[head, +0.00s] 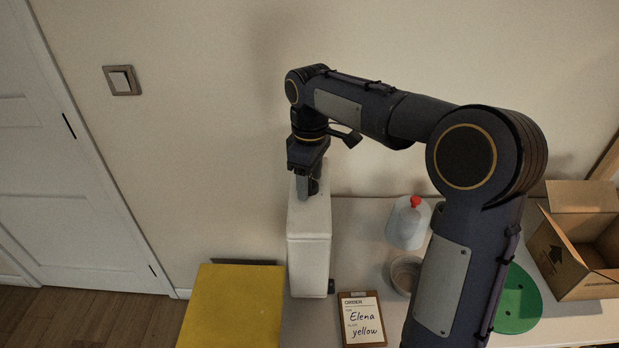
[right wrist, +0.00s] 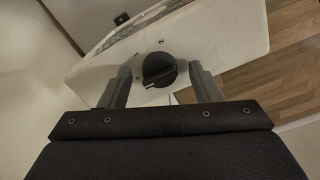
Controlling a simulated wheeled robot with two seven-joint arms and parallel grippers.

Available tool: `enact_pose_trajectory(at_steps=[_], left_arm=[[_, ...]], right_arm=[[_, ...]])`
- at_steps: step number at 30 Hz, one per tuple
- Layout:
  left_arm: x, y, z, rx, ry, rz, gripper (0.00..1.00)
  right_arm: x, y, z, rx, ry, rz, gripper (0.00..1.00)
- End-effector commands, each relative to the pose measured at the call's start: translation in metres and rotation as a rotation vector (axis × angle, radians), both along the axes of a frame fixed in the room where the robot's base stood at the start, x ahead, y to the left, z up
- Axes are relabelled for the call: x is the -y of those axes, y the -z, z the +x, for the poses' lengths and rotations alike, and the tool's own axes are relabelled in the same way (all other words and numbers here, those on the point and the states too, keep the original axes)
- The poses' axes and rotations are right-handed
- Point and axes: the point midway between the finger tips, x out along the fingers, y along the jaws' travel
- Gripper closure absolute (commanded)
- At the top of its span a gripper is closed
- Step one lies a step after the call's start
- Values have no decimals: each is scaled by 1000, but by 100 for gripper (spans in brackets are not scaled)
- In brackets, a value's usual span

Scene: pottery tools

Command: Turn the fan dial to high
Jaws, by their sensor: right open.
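The white fan housing (head: 309,251) is a tall narrow box near the wall. My right gripper (head: 307,190) points down at its top. The right wrist view shows the black round dial (right wrist: 159,69) on the white face of the fan (right wrist: 218,38). The dial has a raised grip and a light mark toward the lower left. My right gripper's fingers (right wrist: 160,72) are open, one on each side of the dial in the picture, with gaps visible. Contact is not visible. In the head view the dial is hidden. My left gripper is not in view.
A yellow surface (head: 231,308) is left of the fan. An order clipboard (head: 362,320) reading "Elena, yellow" lies in front. A red-capped bottle (head: 407,226), a bowl (head: 404,272), a green disc (head: 519,301) and an open cardboard box (head: 577,245) are to the right.

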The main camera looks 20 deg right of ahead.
Motion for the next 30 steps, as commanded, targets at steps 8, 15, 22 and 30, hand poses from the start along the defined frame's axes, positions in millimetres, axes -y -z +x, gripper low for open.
enact_pose_trajectory(at_steps=[8,15,22,30], left_arm=[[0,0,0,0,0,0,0],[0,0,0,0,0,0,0],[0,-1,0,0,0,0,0],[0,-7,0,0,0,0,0]], right_arm=[[0,1,0,1,0,1,45],[0,1,0,1,0,1,77],[0,1,0,1,6,1,87],[-1,-1,1,1,93,0,87]])
